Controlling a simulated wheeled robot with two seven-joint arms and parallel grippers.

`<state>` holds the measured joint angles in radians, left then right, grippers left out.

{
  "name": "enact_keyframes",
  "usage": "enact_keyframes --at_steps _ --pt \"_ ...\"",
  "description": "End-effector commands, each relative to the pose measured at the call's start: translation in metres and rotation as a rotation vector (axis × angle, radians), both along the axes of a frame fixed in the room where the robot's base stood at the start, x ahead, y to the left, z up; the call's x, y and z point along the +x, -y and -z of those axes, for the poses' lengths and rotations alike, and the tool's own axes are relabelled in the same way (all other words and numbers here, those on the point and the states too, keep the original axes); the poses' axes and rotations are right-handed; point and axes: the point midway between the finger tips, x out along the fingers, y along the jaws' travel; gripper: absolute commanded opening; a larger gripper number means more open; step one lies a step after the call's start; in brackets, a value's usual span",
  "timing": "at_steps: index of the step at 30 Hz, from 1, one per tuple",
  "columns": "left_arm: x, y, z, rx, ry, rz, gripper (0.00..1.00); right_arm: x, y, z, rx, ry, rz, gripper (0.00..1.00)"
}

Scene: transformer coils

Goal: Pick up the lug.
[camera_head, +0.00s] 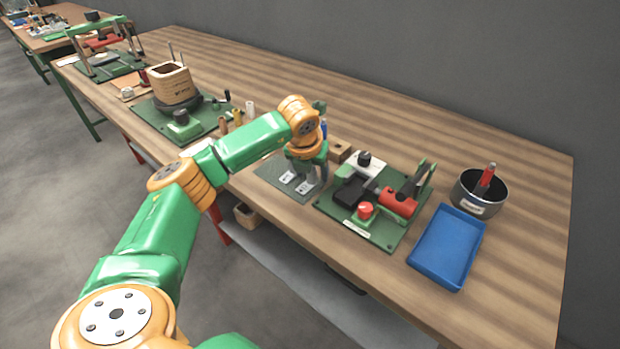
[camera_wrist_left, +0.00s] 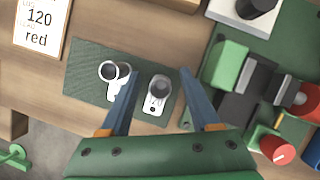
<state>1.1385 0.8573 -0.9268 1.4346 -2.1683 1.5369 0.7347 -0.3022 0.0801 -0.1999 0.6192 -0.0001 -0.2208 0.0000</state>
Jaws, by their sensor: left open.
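Two silver lugs lie on a dark green mat (camera_head: 273,180), which also shows in the wrist view (camera_wrist_left: 85,68). In the wrist view, one lug (camera_wrist_left: 157,92) is between the fingers of my left gripper (camera_wrist_left: 159,73). The other lug (camera_wrist_left: 112,72) lies just left of the left finger, which partly covers it. In the head view, my left gripper (camera_head: 312,182) points down over the mat, close to the lugs (camera_head: 288,178). Its jaws are open and hold nothing. Whether the fingers touch the mat cannot be told. My right gripper is out of view.
Right of the mat is a green fixture board (camera_head: 375,233) with a red-handled tool and a red knob (camera_head: 366,209). Beyond it are a blue tray (camera_head: 447,246) and a dark pot (camera_head: 480,205). A wooden block (camera_head: 340,151) stands behind the mat. A card reading "120 red" (camera_wrist_left: 40,22) lies left.

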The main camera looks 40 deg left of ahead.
Motion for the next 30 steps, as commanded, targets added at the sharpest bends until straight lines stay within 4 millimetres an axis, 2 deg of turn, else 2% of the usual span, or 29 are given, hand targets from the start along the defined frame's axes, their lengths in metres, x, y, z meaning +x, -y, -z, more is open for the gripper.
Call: enact_keyframes --at_steps 2,9,18,22,26,30 --pt "0.0 0.0 0.0 -0.001 0.0 0.0 0.63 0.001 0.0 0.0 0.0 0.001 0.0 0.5" --pt "0.0 0.0 0.0 -0.001 0.0 0.0 0.0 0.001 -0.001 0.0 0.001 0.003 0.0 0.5" --pt "0.0 0.0 -0.001 -0.001 0.0 0.002 0.0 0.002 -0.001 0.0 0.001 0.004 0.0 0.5" --pt "0.0 0.001 -0.007 -0.002 0.002 0.001 0.0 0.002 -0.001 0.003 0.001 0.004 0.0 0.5" --pt "0.001 0.001 -0.031 -0.003 0.007 0.001 0.0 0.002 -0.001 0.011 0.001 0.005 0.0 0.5" --pt "-0.027 0.013 -0.067 0.0 0.007 0.005 0.0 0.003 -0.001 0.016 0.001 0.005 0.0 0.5"
